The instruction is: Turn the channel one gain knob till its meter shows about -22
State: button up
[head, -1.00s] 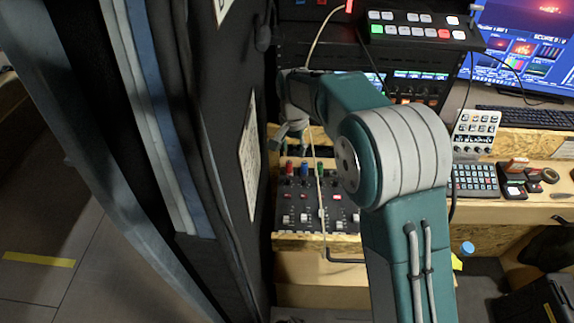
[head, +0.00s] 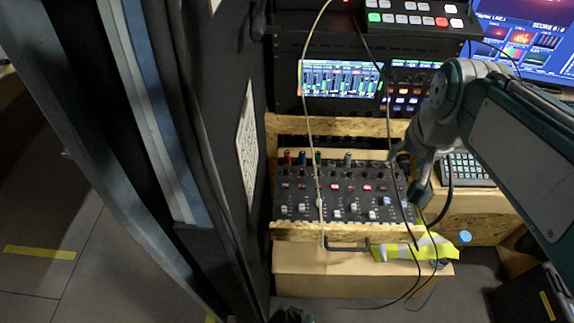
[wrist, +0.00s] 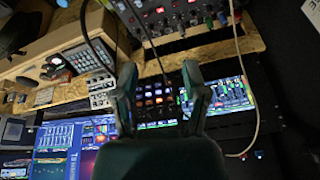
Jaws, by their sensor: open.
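The audio mixer (head: 335,208) sits in a wooden drawer, with knobs along its back edge. A red knob (head: 287,157) is leftmost, with blue and green ones beside it; their labels are too small to read. The meter screen (head: 340,79) above shows several green bars; its numbers are unreadable. In the wrist view the mixer (wrist: 172,12) is at the top and the meter screen (wrist: 228,95) at right. My gripper (head: 412,172) is at the mixer's right end, apart from the red knob. In the wrist view its two fingers (wrist: 160,82) are spread, with nothing between them.
A thin cable (head: 311,120) hangs in front of the screen and the mixer's left part. A dark wall panel (head: 225,150) stands close at left. A keypad (head: 465,169) lies right of my gripper.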

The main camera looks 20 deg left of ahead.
jog(key=s+d, duration=0.2)
jog(key=s, duration=0.2)
jog(key=n+g, duration=0.4)
jog(key=n, duration=1)
send_over(286, 168)
notch_tip(286, 168, down, 20)
jog(key=shift+h, duration=0.3)
notch_tip(286, 168, down, 11)
jog(key=shift+r, duration=0.1)
grip_shut()
